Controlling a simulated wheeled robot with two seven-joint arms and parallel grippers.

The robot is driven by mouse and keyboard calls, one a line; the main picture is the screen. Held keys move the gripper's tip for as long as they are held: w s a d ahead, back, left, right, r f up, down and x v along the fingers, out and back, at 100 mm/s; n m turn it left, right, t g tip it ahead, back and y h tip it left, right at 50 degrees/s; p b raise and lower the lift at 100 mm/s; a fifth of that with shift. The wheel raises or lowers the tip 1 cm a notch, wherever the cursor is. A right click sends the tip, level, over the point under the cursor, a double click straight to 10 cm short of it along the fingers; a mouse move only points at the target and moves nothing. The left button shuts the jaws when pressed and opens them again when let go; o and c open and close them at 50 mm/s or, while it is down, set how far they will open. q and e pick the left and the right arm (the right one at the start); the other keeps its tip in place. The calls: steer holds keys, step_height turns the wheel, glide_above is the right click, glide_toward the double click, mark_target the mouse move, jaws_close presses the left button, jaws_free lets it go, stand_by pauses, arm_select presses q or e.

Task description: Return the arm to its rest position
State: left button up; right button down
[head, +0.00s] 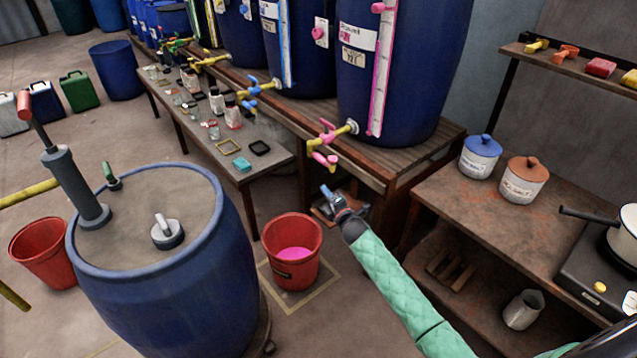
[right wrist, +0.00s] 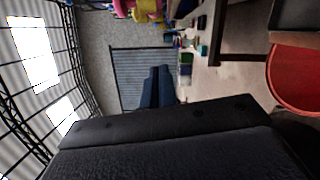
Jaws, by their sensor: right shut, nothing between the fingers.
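My right arm, in a green quilted sleeve, reaches up from the lower right in the head view. Its gripper (head: 333,197) is shut and empty, just right of and above the red bucket (head: 292,250) with pink liquid in it. The gripper is below the pink tap (head: 328,145) of the big blue vat (head: 400,60) and apart from it. In the right wrist view the shut fingers (right wrist: 160,88) point toward a far shutter, and the red bucket (right wrist: 298,80) shows at the right edge. My left gripper is not in view.
A blue drum (head: 165,270) with a hand pump stands at the front left, beside another red bucket (head: 45,250). A low bench (head: 215,145) holds jars and bottles. At the right, a wooden table (head: 480,210) carries two lidded pots and a hotplate, close to my forearm.

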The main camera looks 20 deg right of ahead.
steer(key=d+f+m+g+h, duration=0.3)
steer(key=d+m+h, duration=0.1)
steer(key=m, duration=0.3)
steer(key=s+a+r+m+g+y+p, duration=0.15)
steer(key=s+a+m+g, duration=0.35)
steer(key=s, duration=0.8)
steer(key=s+a+r+m+g, duration=0.25)
steer(key=s+a, duration=0.55)
steer(key=s, duration=0.6)
steer(key=s+a+r+m+g+y, duration=0.1)
steer(key=s+a+r+m+g, duration=0.3)
steer(key=s, duration=0.9)
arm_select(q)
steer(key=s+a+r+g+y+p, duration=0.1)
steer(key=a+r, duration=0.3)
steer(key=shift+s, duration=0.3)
arm_select(e)
steer(key=s+a+f+g, duration=0.1)
steer(key=s+a+f, duration=0.1)
steer(key=s, duration=0.5)
steer(key=s+a+f, duration=0.2)
steer(key=s+f, duration=0.3)
steer(key=s, duration=0.2)
steer(key=shift+s+m+g+y, duration=0.15)
steer(key=shift+m+g+y, duration=0.2)
steer(key=shift+m, duration=0.1)
steer(key=shift+a, duration=0.1)
